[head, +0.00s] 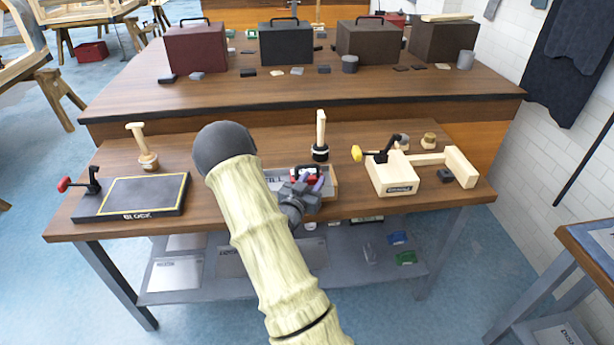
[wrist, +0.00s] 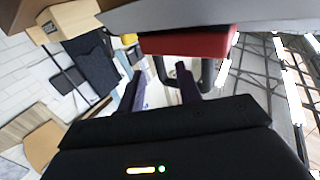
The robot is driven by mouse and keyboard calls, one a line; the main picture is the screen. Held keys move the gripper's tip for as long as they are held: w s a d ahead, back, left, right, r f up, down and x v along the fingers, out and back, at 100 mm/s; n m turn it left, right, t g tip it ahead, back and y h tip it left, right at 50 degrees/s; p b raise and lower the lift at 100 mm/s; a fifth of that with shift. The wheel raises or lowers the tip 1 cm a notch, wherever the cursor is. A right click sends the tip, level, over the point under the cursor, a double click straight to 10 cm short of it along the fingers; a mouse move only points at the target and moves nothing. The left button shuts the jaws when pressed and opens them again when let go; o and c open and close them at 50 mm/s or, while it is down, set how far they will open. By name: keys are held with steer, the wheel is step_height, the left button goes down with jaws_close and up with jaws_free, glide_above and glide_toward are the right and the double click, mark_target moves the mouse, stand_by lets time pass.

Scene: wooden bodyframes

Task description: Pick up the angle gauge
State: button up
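My gripper (head: 308,188) is at the small wooden tray (head: 333,180) in the middle of the bench, in the head view. In the wrist view its two dark purple fingers (wrist: 160,88) stand apart, with nothing clearly held between them. A red block with a black handle-like part (wrist: 190,42) is just beyond the fingertips; contact cannot be told. Red and black items (head: 303,172) also show in the tray in the head view, partly hidden by my gripper. I cannot tell for certain which item is the angle gauge.
A black block board (head: 130,197) with a red-handled clamp lies at left. A wooden fixture (head: 392,178) with a yellow-handled clamp stands at right. A wooden-handled tool (head: 320,138) stands behind the tray. Several toolboxes (head: 285,45) line the raised back bench.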

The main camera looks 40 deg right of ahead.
mark_target(317, 175)
steer(key=x, duration=0.4)
steer(key=shift+w+d+f+p, duration=0.1)
steer(key=shift+d+f+p, duration=0.15)
steer(key=shift+p, duration=0.1)
jaws_close()
